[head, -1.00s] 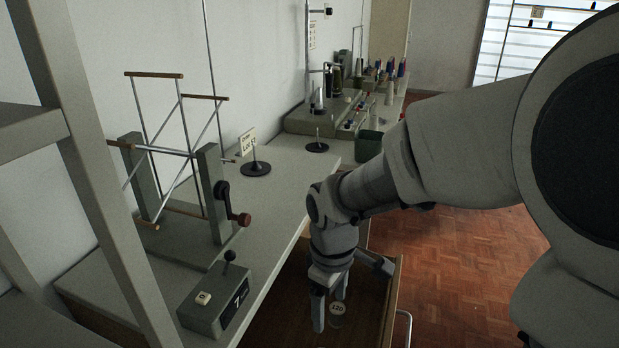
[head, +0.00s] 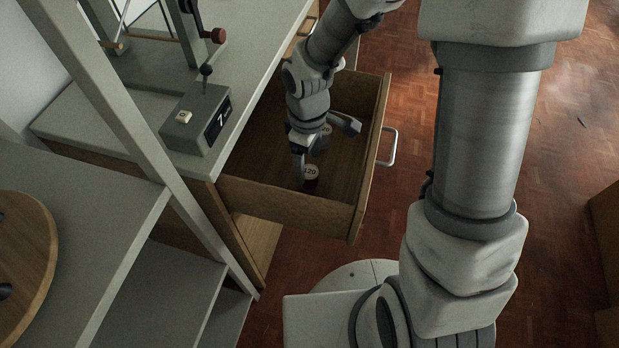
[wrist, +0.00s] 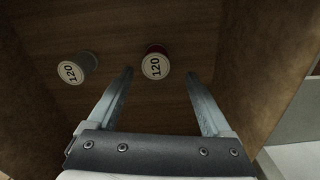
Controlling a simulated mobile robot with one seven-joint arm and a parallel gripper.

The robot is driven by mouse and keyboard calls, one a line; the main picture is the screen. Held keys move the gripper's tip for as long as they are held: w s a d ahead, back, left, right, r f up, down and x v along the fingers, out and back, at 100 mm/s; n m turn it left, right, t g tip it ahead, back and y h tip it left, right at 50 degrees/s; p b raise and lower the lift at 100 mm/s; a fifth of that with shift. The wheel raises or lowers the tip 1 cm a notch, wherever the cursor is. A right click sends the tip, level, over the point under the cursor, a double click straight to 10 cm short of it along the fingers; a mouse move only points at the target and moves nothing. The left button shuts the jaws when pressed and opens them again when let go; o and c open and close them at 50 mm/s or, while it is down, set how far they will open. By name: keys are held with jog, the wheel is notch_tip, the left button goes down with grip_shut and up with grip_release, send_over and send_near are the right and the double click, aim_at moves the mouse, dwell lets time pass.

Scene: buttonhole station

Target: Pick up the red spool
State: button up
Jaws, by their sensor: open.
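The red spool (wrist: 155,65) stands upright in the open drawer, with a pale round "120" label on top and a dark red rim. In the wrist view it lies between the lines of my two fingers, a little beyond their tips. My gripper (wrist: 161,74) is open and empty, pointing down into the drawer. In the head view a spool labelled 120 (head: 310,174) shows beside my near finger; its side looks dark, perhaps red. A grey spool (wrist: 77,68), also labelled 120, stands to the left in the wrist view.
The wooden drawer (head: 290,196) has raised walls close around my gripper, with a metal handle (head: 389,147) on its front. The worktop (head: 110,138) with a grey counter box (head: 196,120) lies left of it. The rest of the drawer floor looks bare.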

aim_at(308, 172)
jog(key=f, duration=0.1)
jog(key=f+b, duration=0.1)
jog(key=f, duration=0.1)
jog(key=f+b, duration=0.1)
jog(key=f, duration=0.1)
jog(key=shift+w+f, duration=0.1)
jog(key=shift+w, duration=0.25)
